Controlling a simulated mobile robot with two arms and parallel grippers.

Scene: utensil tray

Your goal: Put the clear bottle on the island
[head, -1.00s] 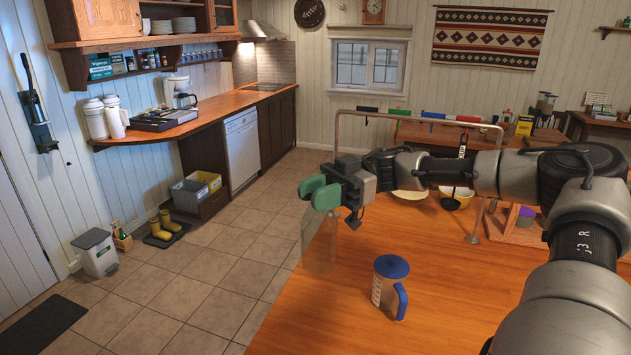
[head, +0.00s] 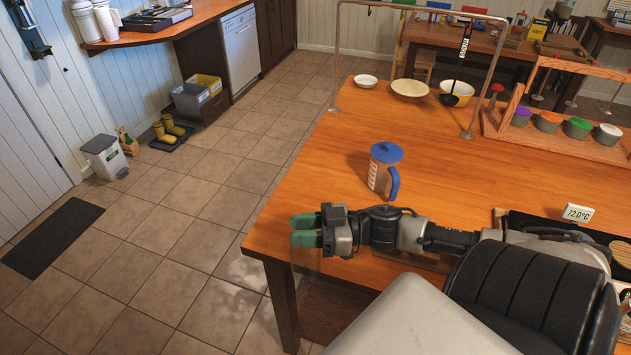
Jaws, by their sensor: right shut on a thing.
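My right gripper (head: 305,231), with green fingers, is at the near left corner of the wooden island (head: 290,190). It is shut on the clear bottle (head: 306,260), which shows only as a faint transparent shape hanging below the fingers. The bottle appears to be out past the island's edge, over the floor side; its lower end is hard to make out. My left gripper is not in view.
A blue-lidded jug (head: 384,168) stands on the island behind my right gripper. Bowls (head: 410,89), a metal rail (head: 337,55) and a wooden rack (head: 550,135) are farther back. A temperature display (head: 577,213) is at right. The island's left-middle top is clear.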

